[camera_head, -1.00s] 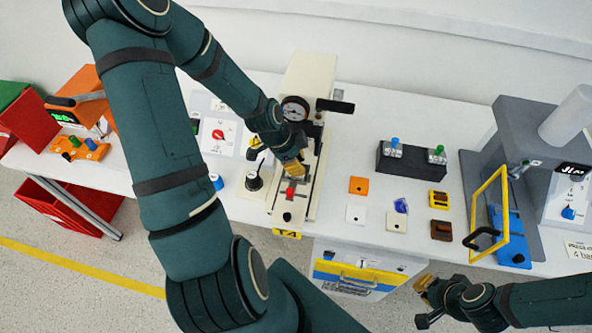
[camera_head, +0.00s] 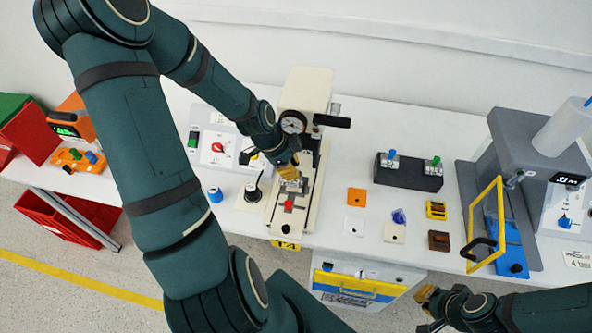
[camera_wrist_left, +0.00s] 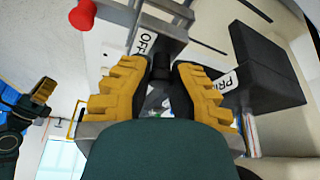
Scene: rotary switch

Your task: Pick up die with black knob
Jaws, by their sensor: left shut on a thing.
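My left gripper (camera_head: 287,168) is over the middle of the cream press (camera_head: 304,92). It is shut on the black knob (camera_wrist_left: 160,72) of a die, which shows between the yellow fingers in the left wrist view. A small metallic block, apparently the die (camera_head: 292,184), shows just below the fingers in the head view, behind the red knob (camera_head: 288,204). The fingers hide much of the die, and I cannot tell whether it is clear of the press. My right gripper (camera_head: 427,297) is at the lower right, off the table; its opening is unclear.
A black stand (camera_head: 410,176) holds dies with a blue knob (camera_head: 391,156) and a green knob (camera_head: 435,162). Small plates and blocks lie in front of it. A pressure gauge (camera_head: 292,123) is close to my left wrist. A grey machine with a yellow-framed guard (camera_head: 484,222) stands right.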

